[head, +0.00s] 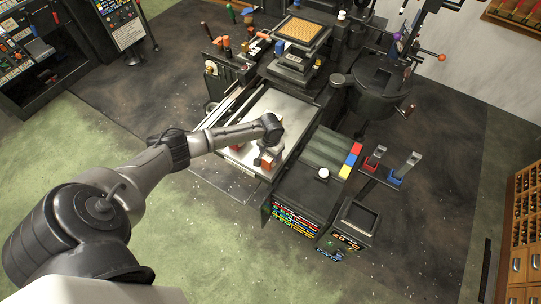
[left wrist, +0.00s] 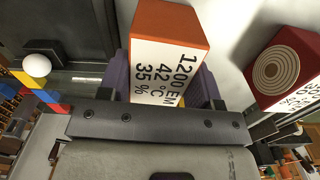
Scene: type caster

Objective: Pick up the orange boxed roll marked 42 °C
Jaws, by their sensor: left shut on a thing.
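The orange boxed roll (left wrist: 170,24) fills the upper middle of the left wrist view, with a white label reading 1200 EM, 42 °C, 35 %. My left gripper (left wrist: 164,80) is shut on it, with a dark purple-grey finger on each side of the box. In the head view my left gripper (head: 267,157) is over the pale tray of the machine, and the boxed roll shows only as a small orange patch under it. From these views I cannot tell whether the box touches the tray. My right gripper is not in view.
A red box with concentric rings (left wrist: 285,70) stands close to the right of the held box. The pale tray (head: 285,104) has bare room behind the gripper. A dark cabinet with a white knob (head: 323,173) stands to the right.

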